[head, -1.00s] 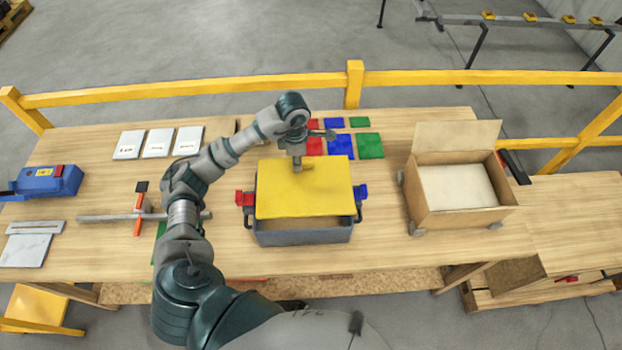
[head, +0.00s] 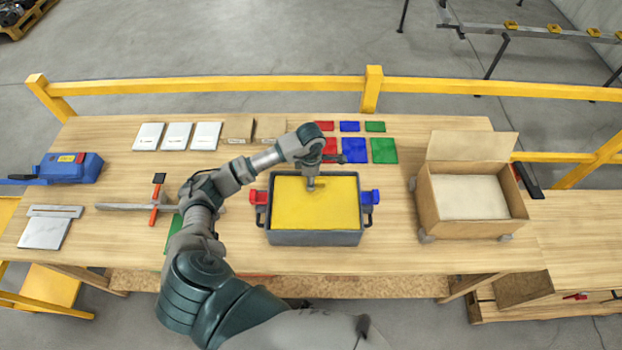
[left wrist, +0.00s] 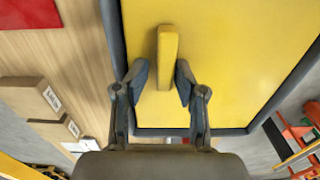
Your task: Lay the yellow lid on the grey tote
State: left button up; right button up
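The yellow lid (head: 335,205) lies flat on the grey tote (head: 315,238), with the tote's dark rim showing around it. In the left wrist view the lid (left wrist: 225,60) has a raised bar handle (left wrist: 167,50), and the tote rim (left wrist: 302,75) runs along its edges. My left gripper (head: 311,186) is over the lid at the handle. In the left wrist view its fingers (left wrist: 163,78) stand on either side of the handle, open, with a small gap visible at least on the left side. My right gripper is not in view.
Red (head: 259,196) and blue (head: 370,197) pieces sit at the tote's sides. An open cardboard box (head: 470,226) stands to the right. Coloured plates (head: 384,150) lie behind the tote. A clamp (head: 155,200) and blue case (head: 70,167) lie left. A yellow rail (head: 220,84) runs behind the table.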

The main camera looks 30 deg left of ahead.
pick_arm(q)
jog(key=shift+s+a, duration=0.1)
jog(key=shift+s+a+r, duration=0.1)
jog(key=shift+a, duration=0.15)
jog(key=shift+a+r, duration=0.15)
jog(key=shift+r, duration=0.15)
notch_tip(320, 180, up, 12)
jog(key=b, duration=0.2)
jog(key=shift+f, duration=0.2)
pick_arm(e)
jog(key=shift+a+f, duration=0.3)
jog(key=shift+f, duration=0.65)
pick_arm(q)
jog(key=shift+d+f, duration=0.1)
jog(key=shift+d, duration=0.1)
